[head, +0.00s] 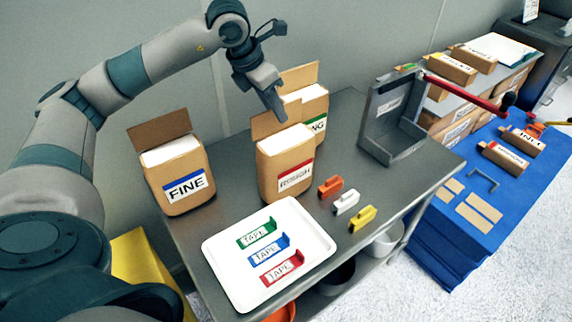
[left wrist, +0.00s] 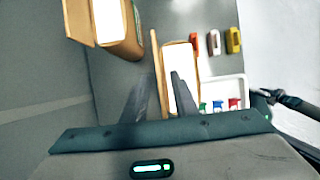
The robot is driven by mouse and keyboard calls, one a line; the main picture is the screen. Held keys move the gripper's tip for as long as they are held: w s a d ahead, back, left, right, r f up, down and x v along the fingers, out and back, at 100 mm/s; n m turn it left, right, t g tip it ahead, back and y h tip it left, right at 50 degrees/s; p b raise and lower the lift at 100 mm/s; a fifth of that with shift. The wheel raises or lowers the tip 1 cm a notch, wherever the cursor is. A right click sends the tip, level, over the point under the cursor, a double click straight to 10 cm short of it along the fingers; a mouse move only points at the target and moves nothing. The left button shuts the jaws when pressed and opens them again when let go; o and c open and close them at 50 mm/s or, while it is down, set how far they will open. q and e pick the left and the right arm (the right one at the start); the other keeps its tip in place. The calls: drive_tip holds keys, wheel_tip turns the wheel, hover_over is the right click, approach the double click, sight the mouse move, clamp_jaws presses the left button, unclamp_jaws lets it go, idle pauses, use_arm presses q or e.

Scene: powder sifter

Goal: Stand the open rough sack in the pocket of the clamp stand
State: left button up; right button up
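The rough sack (head: 286,178) is a brown paper sack with a red ROUGH label and white contents. It stands upright on the grey table, top open with a raised back flap; it also shows in the left wrist view (left wrist: 180,60). My left gripper (head: 276,112) is above it at the flap. Its fingers (left wrist: 160,98) are apart, with the flap between them in the left wrist view; contact is unclear. The clamp stand (head: 372,140), grey with a red lever (head: 460,86), stands to the right, its pocket empty. A dark part, apparently my right gripper (left wrist: 266,97), shows at the right edge.
The FINE sack (head: 176,172) stands to the left, and another open sack (head: 315,105) close behind the rough sack. Orange, white and yellow clips (head: 346,203) and a white tray (head: 222,252) with tape pieces lie in front. Bare table separates the rough sack from the stand.

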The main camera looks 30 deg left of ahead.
drive_tip(key=shift+w+r, duration=0.1)
drive_tip(key=shift+w, duration=0.55)
drive_tip(key=shift+s, duration=0.1)
use_arm(q)
drive_tip(key=shift+f, duration=0.15)
drive_tip(key=shift+b, duration=0.3)
use_arm(e)
drive_tip(key=shift+s+f, duration=0.4)
drive_tip(key=shift+s, duration=0.35)
use_arm(q)
drive_tip(key=shift+a+f, duration=0.1)
drive_tip(key=shift+c, duration=0.4)
drive_tip(key=shift+s, duration=0.1)
clamp_jaws()
use_arm(e)
drive_tip(key=shift+f, duration=0.1)
use_arm(q)
drive_tip(key=shift+f, duration=0.1)
